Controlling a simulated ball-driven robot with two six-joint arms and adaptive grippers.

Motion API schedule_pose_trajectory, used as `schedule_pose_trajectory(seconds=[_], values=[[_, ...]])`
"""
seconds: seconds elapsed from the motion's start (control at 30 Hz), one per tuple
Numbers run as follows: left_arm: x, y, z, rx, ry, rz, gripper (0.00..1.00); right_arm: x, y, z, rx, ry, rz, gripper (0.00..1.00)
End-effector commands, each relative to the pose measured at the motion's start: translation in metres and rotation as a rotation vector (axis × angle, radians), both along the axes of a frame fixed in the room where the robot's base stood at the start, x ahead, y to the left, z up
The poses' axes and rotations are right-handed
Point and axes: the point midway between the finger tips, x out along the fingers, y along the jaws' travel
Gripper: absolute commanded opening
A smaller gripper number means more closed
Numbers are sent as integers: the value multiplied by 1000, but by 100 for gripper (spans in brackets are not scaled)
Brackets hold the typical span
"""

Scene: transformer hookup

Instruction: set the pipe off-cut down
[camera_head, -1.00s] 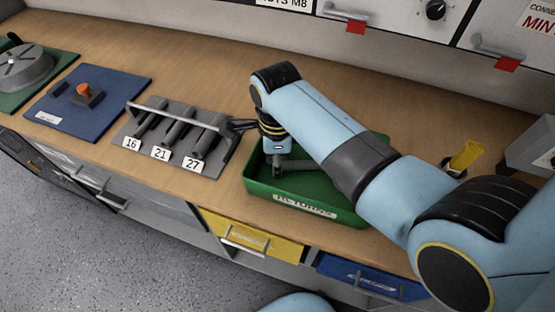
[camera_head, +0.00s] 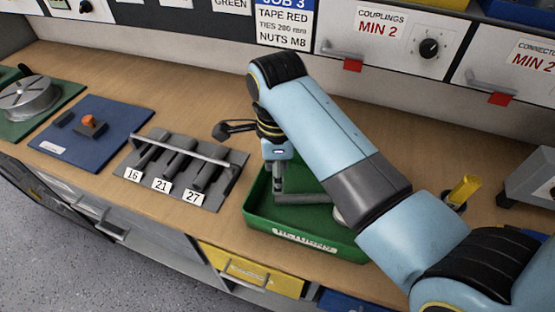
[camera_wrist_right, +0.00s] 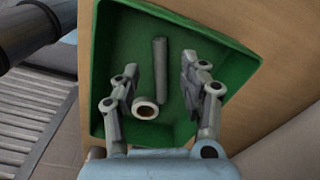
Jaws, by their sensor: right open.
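The pipe off-cut is a plain grey cylinder (camera_head: 308,198) lying in the green tray (camera_head: 250,208) on the bench. In the right wrist view the off-cut (camera_wrist_right: 160,72) lies on the tray floor, between and beyond my right fingers. My right gripper (camera_wrist_right: 160,80) is open and empty, with its fingers apart on both sides of the off-cut. In the head view the right gripper (camera_head: 278,188) points down over the left end of the off-cut. My left gripper is in neither view.
A grey rack (camera_head: 215,190) labelled 16, 21 and 27 with a raised bar stands left of the tray. A blue board (camera_head: 60,140) lies further left. A yellow piece (camera_head: 463,190) stands at right.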

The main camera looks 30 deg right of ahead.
Motion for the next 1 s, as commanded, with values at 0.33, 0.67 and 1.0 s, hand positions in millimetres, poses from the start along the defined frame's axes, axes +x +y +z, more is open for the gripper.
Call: schedule_pose_trajectory(seconds=[0.33, 0.67, 1.0], values=[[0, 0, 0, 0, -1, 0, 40, -1, 0, 38, 0, 1, 0, 44], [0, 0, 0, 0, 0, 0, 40, -1, 0, 38, 0, 1, 0, 44], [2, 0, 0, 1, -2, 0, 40, -1, 0, 38, 0, 1, 0, 44]])
